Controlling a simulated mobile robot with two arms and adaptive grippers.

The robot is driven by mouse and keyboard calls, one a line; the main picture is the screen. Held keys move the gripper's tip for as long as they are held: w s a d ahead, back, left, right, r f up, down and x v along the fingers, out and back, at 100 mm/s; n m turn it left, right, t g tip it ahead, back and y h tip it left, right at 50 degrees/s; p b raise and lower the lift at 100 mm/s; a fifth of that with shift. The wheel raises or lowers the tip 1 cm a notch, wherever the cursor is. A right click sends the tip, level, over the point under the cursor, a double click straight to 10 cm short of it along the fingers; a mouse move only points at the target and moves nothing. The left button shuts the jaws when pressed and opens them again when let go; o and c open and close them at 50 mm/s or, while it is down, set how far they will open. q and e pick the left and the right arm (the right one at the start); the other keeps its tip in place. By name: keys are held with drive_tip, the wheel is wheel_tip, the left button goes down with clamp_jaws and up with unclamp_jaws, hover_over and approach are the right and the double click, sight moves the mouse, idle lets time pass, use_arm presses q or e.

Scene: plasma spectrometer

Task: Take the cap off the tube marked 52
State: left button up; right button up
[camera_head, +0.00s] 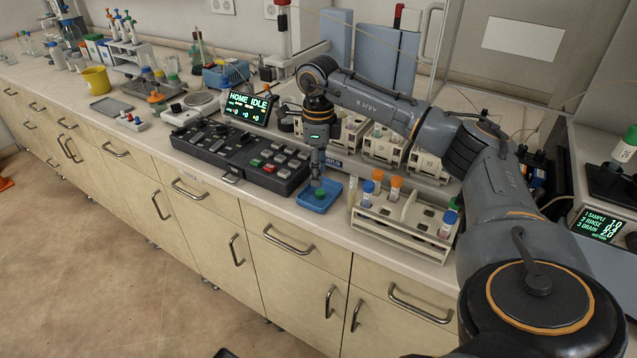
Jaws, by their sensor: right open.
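My right gripper (317,178) points down, open, over a small blue tray (333,187). A green cap (319,193) lies in the tray just below the fingertips; I cannot tell whether they touch it. A pale tube rack (400,234) stands right of the tray. No number 52 is readable here. My left gripper is out of view.
A black control panel (240,155) and a screen reading HOME IDLE (247,107) are left of the tray. White holders with bottles (385,145) stand behind the rack. The bench's front edge runs close to the tray.

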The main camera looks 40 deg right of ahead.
sight(318, 192)
wheel_tip(318, 192, up, 7)
idle(0.3)
